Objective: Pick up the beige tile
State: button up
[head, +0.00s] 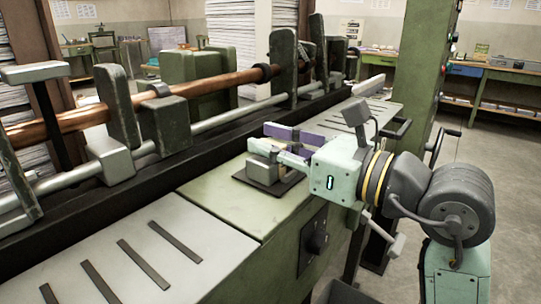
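My gripper (268,138) reaches in from the right, over the green machine bed, with its two purple fingers spread apart. A small beige piece (264,154), which looks like the beige tile, is at the fingertips and partly hidden by the near finger. It is above a grey block (267,172) on a dark flat plate (268,191). The fingers appear to be on either side of the beige piece, but I cannot make out contact with it.
A long machine with a copper-coloured shaft (210,84) and upright green supports (117,105) runs behind the plate. A grey slotted surface (110,250) lies at the front left. A green column (425,75) stands behind my arm. The green bed (220,195) left of the plate is clear.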

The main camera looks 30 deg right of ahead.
jog(key=shift+c, duration=0.2)
grip_shut()
jog(key=shift+r, duration=0.1)
